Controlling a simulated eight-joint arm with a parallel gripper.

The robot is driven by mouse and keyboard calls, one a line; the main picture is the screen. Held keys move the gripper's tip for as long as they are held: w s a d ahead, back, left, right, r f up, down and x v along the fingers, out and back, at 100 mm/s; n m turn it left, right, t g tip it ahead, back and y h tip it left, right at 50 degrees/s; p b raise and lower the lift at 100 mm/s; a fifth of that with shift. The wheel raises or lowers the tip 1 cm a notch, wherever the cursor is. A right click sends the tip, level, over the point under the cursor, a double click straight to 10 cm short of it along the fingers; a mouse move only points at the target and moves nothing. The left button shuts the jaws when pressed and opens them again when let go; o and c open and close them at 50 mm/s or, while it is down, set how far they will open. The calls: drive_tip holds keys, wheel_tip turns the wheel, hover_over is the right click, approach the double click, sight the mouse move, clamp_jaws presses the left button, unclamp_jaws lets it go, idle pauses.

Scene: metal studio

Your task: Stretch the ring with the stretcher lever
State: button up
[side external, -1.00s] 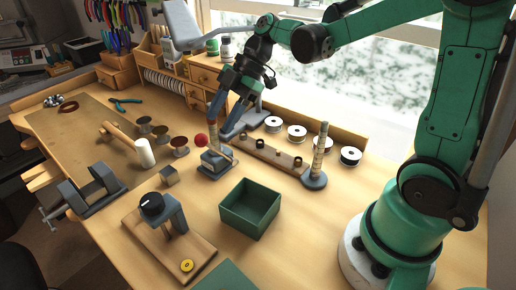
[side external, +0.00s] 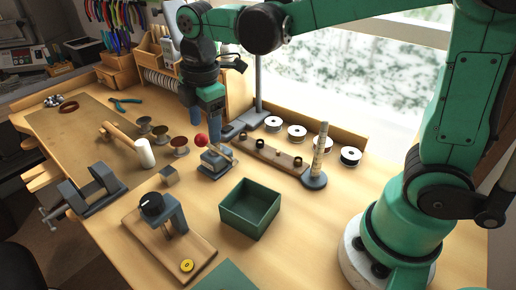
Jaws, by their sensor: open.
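The ring stretcher (side external: 217,161) stands on the bench near the middle, with a grey base and a lever ending in a red ball knob (side external: 201,140). My gripper (side external: 205,124) is open and points down, just above and behind the knob; its blue fingers are apart. The right finger overlaps the stretcher's upright in this view, so I cannot tell whether they touch. No ring on the stretcher can be made out.
A ring mandrel (side external: 321,152) stands upright at the strip's right end. A green open box (side external: 249,208) is in front. White spools (side external: 297,132) line the back.

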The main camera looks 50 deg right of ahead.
sight(206, 144)
drive_tip(key=shift+w+f, duration=0.15)
drive_tip(key=shift+f, duration=1.15)
drive_tip(key=shift+w+f, duration=0.15)
drive_tip(key=shift+f, duration=1.15)
clamp_jaws()
